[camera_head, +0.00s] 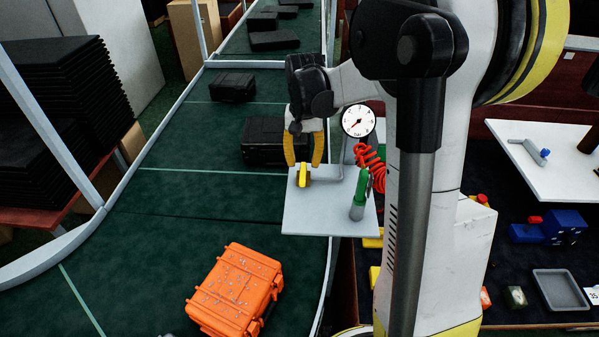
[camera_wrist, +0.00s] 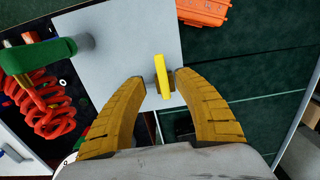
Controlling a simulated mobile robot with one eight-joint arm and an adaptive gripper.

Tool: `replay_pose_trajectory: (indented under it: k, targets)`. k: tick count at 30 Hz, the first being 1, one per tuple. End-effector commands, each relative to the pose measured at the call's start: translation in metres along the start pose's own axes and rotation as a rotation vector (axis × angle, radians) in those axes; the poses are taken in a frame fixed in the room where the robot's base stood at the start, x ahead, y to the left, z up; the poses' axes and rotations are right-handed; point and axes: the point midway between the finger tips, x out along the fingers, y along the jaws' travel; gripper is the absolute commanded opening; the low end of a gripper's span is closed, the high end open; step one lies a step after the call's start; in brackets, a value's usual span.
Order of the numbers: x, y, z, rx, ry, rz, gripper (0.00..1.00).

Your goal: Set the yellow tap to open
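The yellow tap (camera_head: 303,176) is on a small white panel (camera_head: 325,218), near its left edge. In the wrist view its yellow handle (camera_wrist: 162,76) is a narrow bar, on a brownish fitting against the panel. My gripper (camera_head: 304,164) has yellow-orange fingers and is directly above the tap. In the wrist view the fingers of my gripper (camera_wrist: 160,80) are apart, one on each side of the handle. Gaps show between the handle and both fingertips, the right one narrower. I cannot tell how deep the fingertips reach.
A green-handled fitting (camera_head: 362,187), a red coiled hose (camera_head: 370,164) and a round gauge (camera_head: 358,120) are right of the tap. An orange case (camera_head: 236,290) and a black case (camera_head: 266,140) rest on the green conveyor (camera_head: 175,215). A grey tray (camera_head: 561,290) is at far right.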

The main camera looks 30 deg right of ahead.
Motion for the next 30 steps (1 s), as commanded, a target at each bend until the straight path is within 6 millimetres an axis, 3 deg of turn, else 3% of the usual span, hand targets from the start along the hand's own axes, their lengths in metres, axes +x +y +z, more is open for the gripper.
replay_pose_trajectory:
  k: [3,9,21,22,25,30]
  targets:
    - [0.025,0.000,0.000,-0.001,0.001,0.000,0.38]
    - [0.054,0.000,0.000,-0.001,0.001,0.000,0.38]
    - [0.063,0.000,0.000,-0.001,0.001,0.000,0.38]
    - [0.063,0.000,0.000,-0.001,0.001,0.000,0.34]
    - [0.063,0.000,0.000,-0.001,0.001,0.000,0.03]
    - [0.063,0.000,0.000,-0.001,0.001,0.000,0.00]
